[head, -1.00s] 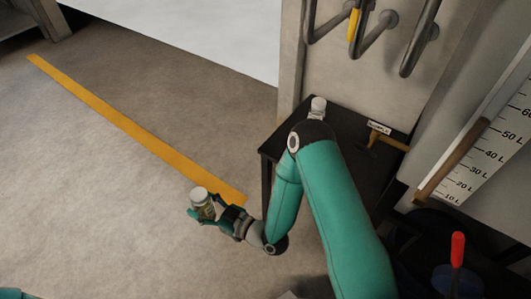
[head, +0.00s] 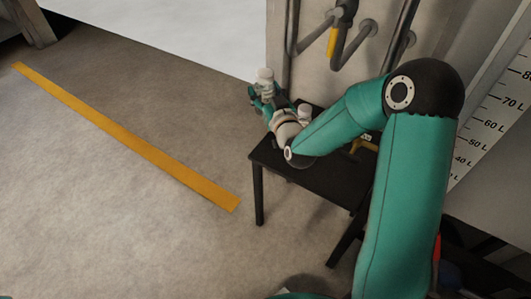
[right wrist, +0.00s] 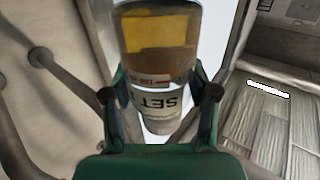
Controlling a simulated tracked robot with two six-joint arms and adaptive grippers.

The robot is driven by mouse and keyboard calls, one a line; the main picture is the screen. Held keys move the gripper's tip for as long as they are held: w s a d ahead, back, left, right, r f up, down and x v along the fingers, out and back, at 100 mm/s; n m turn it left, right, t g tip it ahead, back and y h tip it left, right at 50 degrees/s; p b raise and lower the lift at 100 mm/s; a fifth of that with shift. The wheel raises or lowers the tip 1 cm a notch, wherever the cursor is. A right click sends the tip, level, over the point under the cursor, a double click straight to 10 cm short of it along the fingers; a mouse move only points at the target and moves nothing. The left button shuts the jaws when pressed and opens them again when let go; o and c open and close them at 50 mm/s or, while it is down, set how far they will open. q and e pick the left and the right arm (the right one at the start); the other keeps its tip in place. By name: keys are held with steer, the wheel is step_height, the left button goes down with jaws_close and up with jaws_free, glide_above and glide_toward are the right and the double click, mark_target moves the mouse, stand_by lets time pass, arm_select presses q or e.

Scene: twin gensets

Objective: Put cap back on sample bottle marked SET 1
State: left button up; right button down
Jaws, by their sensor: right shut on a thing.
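My right gripper (head: 262,92) is shut on a sample bottle (head: 265,76) and holds it up at the far left end of the dark table. In the right wrist view the held bottle (right wrist: 158,45) contains amber liquid, and its label reads SET 1, upside down in the picture. The bottle has a pale end (right wrist: 160,126) beyond the label; I cannot tell whether this is a cap or bare neck. A second small pale object (head: 304,113), like a bottle top, shows on the table behind my right wrist. My left gripper is not in view.
The dark table (head: 325,187) stands against a grey panel. Pipes with a yellow handle (head: 331,42) hang above its back. A brass-coloured fitting (head: 364,143) sits on it, partly behind my arm. A litre scale (head: 494,112) is at right. The floor at left is open.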

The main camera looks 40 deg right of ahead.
steer(key=shift+d, duration=0.1)
step_height(320, 180, down, 16)
steer(key=b, duration=0.1)
stand_by(0.5)
steer(key=shift+f+b, duration=0.45)
steer(key=shift+f, duration=1.5)
steer(key=shift+f, duration=0.15)
steer(key=shift+c, duration=1.5)
jaws_free()
